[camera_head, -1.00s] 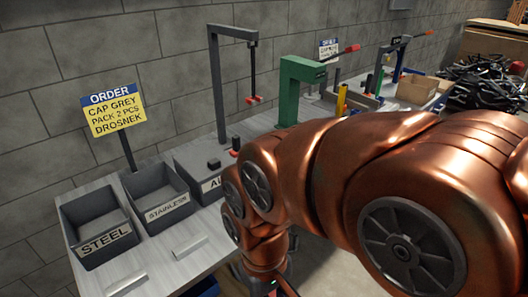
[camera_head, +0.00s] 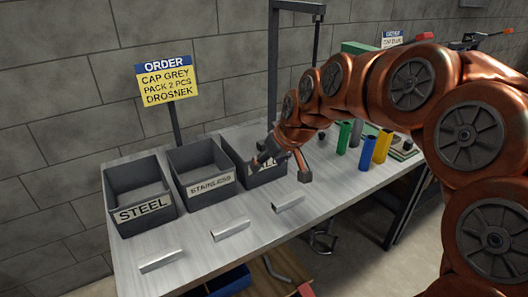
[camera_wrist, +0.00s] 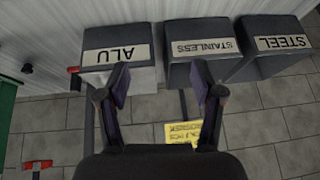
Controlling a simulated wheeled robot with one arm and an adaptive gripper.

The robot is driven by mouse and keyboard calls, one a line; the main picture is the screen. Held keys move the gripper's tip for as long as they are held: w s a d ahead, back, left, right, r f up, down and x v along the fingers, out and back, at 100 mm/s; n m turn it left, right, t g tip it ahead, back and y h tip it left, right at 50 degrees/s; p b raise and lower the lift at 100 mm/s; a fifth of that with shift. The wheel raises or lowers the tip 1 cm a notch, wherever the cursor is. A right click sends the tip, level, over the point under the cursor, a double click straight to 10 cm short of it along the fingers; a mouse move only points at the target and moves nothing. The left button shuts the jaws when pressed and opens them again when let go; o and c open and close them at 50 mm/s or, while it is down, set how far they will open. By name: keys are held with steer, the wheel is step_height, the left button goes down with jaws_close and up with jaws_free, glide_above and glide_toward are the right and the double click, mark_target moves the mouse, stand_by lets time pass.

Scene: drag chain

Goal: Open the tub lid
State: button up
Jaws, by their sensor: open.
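The ALU tub (camera_head: 238,168) is a dark grey bin at the right end of a row of three on the bench. My arm covers much of its top in the head view, so I cannot tell how its lid sits. My gripper (camera_head: 281,165) is at the ALU tub's front right, with its fingers spread and nothing seen between them. In the wrist view, the ALU tub (camera_wrist: 117,32) shows upside down beyond the left finger of my gripper (camera_wrist: 160,72). The STAINLESS tub (camera_wrist: 204,30) is beyond the right finger.
The STEEL tub (camera_head: 140,208) and STAINLESS tub (camera_head: 202,180) look open. Metal bars (camera_head: 231,229) lie in front of the tubs. A yellow order sign (camera_head: 168,86) stands behind. Coloured cylinders (camera_head: 366,152) stand to the right, and a grey post frame (camera_head: 273,70) rises behind the arm.

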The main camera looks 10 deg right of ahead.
steer(key=w+d+t+b, duration=0.1)
steer(key=w+d+t, duration=0.1)
steer(key=w, duration=0.5)
steer(key=w+d+t+b, duration=0.1)
steer(key=w+d+b, duration=0.15)
steer(key=w, duration=0.45)
steer(key=shift+s+f+p+x, duration=0.15)
steer(key=shift+p+x, duration=0.4)
steer(key=shift+x, duration=1.4)
steer(key=shift+s+f+p+x, duration=0.1)
steer(key=shift+p+x, duration=0.4)
steer(key=shift+x, duration=1.45)
steer(key=shift+d, duration=0.1)
jaws_close()
